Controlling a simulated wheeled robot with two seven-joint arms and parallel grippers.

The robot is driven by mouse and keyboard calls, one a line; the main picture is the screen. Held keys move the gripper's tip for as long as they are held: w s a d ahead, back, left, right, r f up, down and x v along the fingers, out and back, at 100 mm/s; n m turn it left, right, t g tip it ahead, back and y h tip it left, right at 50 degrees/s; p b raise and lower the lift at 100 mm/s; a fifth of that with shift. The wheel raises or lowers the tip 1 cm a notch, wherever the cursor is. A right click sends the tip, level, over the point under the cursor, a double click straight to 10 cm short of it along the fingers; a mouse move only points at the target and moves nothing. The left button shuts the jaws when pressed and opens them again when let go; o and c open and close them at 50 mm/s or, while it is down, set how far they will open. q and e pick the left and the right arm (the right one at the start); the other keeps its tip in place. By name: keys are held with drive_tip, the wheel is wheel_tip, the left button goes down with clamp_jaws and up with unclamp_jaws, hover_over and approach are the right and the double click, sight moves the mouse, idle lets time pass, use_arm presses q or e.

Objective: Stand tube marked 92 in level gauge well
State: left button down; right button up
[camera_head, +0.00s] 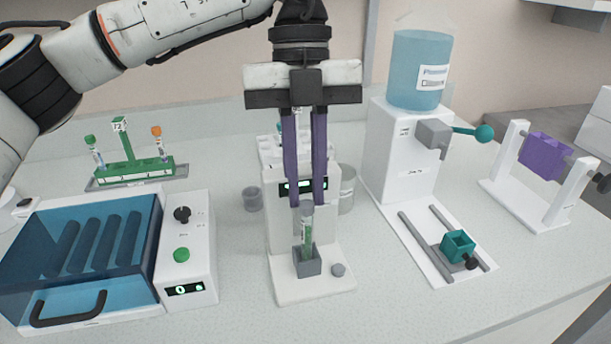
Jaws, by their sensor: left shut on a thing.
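My left gripper (306,203) points down in the middle of the view, its two purple-lined fingers shut on the upper end of a clear tube (307,232). The tube has a green label or content and stands upright. Its lower end is at or inside the small dark grey square well (307,265) on the white level gauge (313,289); I cannot tell how deep it sits. The number on the tube is too small to read. The gauge's small display shows partly behind the fingers. My right gripper is not in view.
A green rack (136,170) with a green-capped tube (95,150) and an orange-capped tube (158,142) stands at the left. A blue-lidded machine (85,250) is in front of it. A dispenser (408,150) with a teal holder (457,246) stands right. A grey cup (252,199) is near the gauge.

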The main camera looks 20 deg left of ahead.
use_arm(q)
drive_tip(key=c, duration=1.6)
unclamp_jaws()
drive_tip(key=p+v, duration=0.2)
drive_tip(key=v, duration=0.7)
drive_tip(key=shift+r, duration=0.2)
drive_tip(key=shift+w+a+r, duration=0.15)
drive_tip(key=shift+w+r, duration=0.05)
drive_tip(key=shift+r, duration=0.15)
